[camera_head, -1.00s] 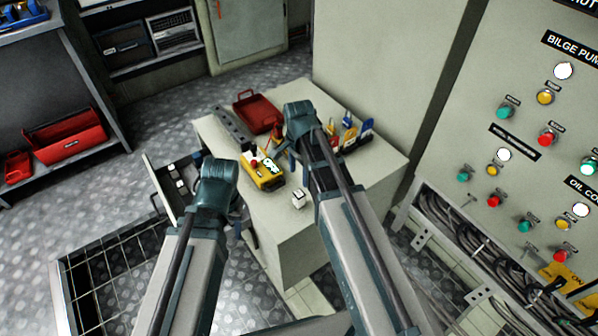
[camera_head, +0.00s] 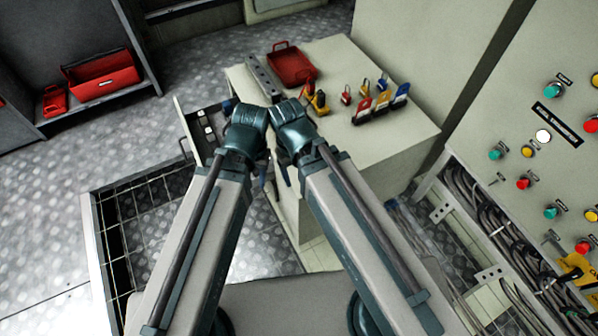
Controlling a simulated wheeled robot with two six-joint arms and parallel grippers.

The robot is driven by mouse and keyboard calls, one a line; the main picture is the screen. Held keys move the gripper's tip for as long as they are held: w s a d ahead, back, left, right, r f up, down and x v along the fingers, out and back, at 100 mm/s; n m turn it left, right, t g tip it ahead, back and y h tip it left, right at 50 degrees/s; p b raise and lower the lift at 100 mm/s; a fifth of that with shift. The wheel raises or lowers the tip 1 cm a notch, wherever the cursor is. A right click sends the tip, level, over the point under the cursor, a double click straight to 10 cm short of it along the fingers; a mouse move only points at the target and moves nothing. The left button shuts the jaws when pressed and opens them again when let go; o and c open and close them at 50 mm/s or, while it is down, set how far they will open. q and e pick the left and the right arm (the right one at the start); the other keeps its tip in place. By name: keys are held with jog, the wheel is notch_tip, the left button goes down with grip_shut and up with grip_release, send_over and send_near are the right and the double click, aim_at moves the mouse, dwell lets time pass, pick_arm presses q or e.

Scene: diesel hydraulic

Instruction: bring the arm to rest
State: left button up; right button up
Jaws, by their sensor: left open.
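My left arm comes in from the lower left. Its gripper (camera_head: 264,172) hangs at the arm's end, in front of the cabinet's near left side, and is open with nothing seen in it. The wrist hides much of it. My right arm comes in from the lower right, and its wrist is close beside the left one. The right gripper (camera_head: 284,168) points down and is mostly hidden, so its jaws cannot be made out. Both arms are bent inward over the near edge of the pale cabinet (camera_head: 410,137).
On the cabinet top are a red tray (camera_head: 291,66), a dark strip (camera_head: 262,78), a yellow tool (camera_head: 318,102) and colored padlocks (camera_head: 380,103). An open drawer (camera_head: 203,130) juts out left. A control panel (camera_head: 560,130) stands right. A floor grating (camera_head: 150,225) lies left.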

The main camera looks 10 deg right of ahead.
pick_arm(q)
notch_tip(320, 180, up, 19)
jog(key=p, duration=1.8)
jog(key=shift+f+p, duration=0.15)
jog(key=shift+p, duration=0.2)
pick_arm(e)
notch_tip(320, 180, up, 19)
jog(key=shift+f, duration=0.15)
